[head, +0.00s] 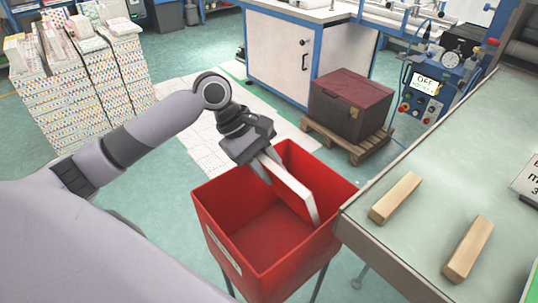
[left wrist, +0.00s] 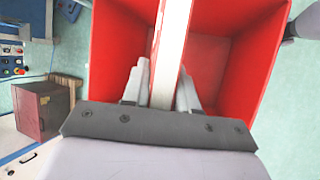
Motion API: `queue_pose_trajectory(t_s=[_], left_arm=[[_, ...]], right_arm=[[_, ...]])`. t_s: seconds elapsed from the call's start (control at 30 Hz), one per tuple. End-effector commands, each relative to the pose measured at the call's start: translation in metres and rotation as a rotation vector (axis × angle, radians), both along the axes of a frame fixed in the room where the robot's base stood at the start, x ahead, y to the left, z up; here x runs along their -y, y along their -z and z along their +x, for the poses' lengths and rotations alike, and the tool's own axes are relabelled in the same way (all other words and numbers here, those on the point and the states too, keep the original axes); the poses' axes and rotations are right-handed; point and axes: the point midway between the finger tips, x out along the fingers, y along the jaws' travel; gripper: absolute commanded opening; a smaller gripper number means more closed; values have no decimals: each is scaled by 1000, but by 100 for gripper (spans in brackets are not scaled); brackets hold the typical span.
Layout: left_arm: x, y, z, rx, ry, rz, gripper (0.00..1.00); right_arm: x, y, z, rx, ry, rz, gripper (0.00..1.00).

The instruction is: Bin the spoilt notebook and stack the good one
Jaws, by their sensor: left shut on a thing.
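My left gripper (head: 267,168) is shut on a notebook (head: 293,190) with white pages and a red cover. It holds the notebook tilted at the mouth of the red bin (head: 222,235), with the lower part inside the walls. In the left wrist view the notebook (left wrist: 170,45) stands edge-on between the two fingers, with the red bin (left wrist: 112,50) around it. The visible bin floor is bare. No second notebook shows. My right gripper is not in view.
A grey-green table (head: 420,225) adjoins the bin on the right, with two wooden blocks (head: 396,197) (head: 468,249) and a sign (head: 527,180) on it. A dark red box (head: 350,105) sits on a pallet behind the bin. Paper stacks (head: 85,95) stand at the left.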

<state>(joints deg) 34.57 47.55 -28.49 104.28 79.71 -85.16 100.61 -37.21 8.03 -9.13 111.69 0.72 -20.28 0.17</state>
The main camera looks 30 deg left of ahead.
Motion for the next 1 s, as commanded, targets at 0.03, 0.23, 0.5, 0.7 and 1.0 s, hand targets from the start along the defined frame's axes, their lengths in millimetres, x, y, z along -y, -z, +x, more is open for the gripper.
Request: queue_pose_trajectory(t_s=[0.03,0.23,0.5,0.7,1.0], left_arm=[[0,6,0,0,0,-1,0],[0,29,0,0,-1,-1,0],[1,60,0,0,-1,-3,0],[0,82,0,0,-1,-3,0],[1,117,0,1,-1,-3,0]], right_arm=[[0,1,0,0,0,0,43],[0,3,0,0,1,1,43],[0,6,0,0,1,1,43],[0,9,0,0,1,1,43],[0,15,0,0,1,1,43]])
